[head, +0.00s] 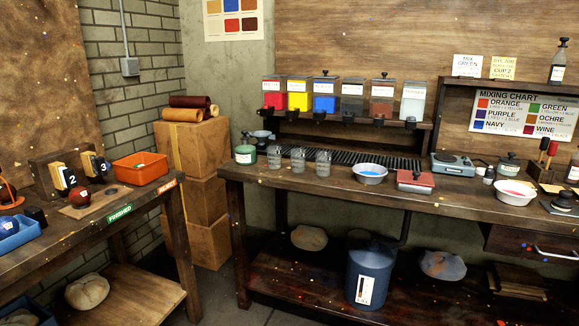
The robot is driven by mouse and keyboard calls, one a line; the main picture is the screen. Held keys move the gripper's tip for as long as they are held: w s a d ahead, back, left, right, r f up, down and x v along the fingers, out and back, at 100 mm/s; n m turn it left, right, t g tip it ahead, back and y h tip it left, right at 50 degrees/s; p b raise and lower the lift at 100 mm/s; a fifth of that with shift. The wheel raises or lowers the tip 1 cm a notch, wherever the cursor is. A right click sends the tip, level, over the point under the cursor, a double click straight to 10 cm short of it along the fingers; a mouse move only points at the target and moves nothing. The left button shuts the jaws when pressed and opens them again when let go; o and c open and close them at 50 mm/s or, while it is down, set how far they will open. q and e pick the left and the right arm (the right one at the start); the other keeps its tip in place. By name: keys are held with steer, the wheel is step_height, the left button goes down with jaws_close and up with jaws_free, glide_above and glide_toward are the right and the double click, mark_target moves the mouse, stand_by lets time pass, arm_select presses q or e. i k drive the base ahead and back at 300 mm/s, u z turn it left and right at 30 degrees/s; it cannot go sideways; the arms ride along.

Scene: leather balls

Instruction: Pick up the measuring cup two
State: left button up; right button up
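Three similar small clear grey cups stand upright in a row on the long workbench (420,199), below the dispensers. They are the left cup (274,159), the middle cup (298,160) and the right cup (323,164). They have marks on their sides that are too small to read, so I cannot tell which is measuring cup two. Neither of my grippers shows in the head view.
A green jar (245,154) stands left of the cups, and a white bowl of blue liquid (370,174) stands to their right. A shelf of colour dispensers (324,95) hangs above. A second bench with an orange tray (139,168) is at left.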

mark_target(298, 154)
steer(key=u, duration=0.65)
steer(key=i, duration=0.95)
steer(key=u, duration=0.6)
steer(key=i, duration=1.05)
steer(key=z, duration=0.4)
